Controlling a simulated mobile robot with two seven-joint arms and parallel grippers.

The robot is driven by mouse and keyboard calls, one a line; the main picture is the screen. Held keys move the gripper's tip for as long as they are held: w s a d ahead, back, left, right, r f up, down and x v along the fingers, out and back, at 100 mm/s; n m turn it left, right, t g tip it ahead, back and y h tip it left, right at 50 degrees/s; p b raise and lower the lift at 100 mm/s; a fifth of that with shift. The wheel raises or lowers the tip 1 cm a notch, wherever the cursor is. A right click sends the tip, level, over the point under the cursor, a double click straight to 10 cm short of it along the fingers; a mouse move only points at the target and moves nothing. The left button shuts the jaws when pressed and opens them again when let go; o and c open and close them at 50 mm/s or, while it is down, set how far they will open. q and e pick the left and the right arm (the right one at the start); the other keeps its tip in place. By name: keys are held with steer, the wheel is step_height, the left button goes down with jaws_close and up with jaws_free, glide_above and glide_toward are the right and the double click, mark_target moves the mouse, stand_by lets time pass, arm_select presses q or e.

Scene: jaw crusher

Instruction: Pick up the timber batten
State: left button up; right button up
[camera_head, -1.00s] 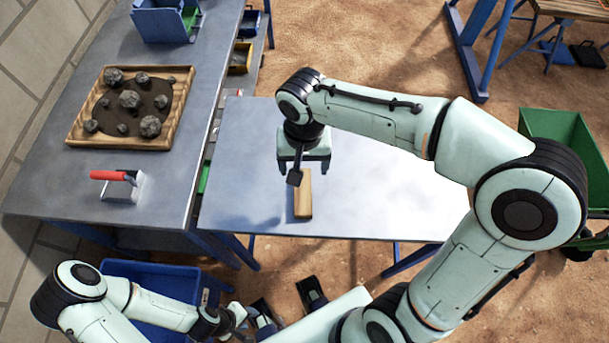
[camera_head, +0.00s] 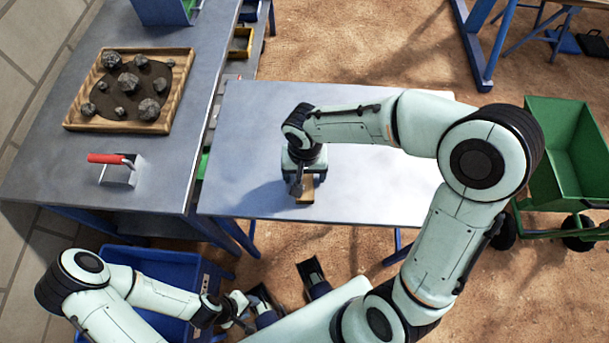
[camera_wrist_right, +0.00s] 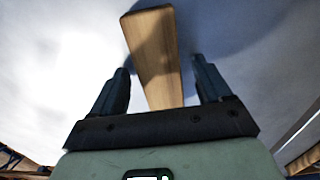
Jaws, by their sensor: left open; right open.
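The timber batten (camera_head: 306,190) is a short light-brown wooden piece lying on the grey metal table. In the head view my right gripper hides much of it. In the right wrist view the batten (camera_wrist_right: 155,55) runs lengthwise between the two fingers of my right gripper (camera_wrist_right: 162,85), with a gap on each side. The right gripper (camera_head: 303,188) is open, low over the batten, and its fingers are apart from the wood. My left gripper (camera_head: 245,310) is at the lower left near the blue bin, away from the table, and is open; its fingers show only small.
The grey table (camera_head: 375,190) is otherwise clear. A blue bin (camera_head: 140,262) stands at lower left, a green cart (camera_head: 565,150) at right.

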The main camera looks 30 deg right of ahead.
steer(key=shift+f, duration=0.15)
steer(key=shift+c, duration=0.3)
steer(key=c, duration=1.1)
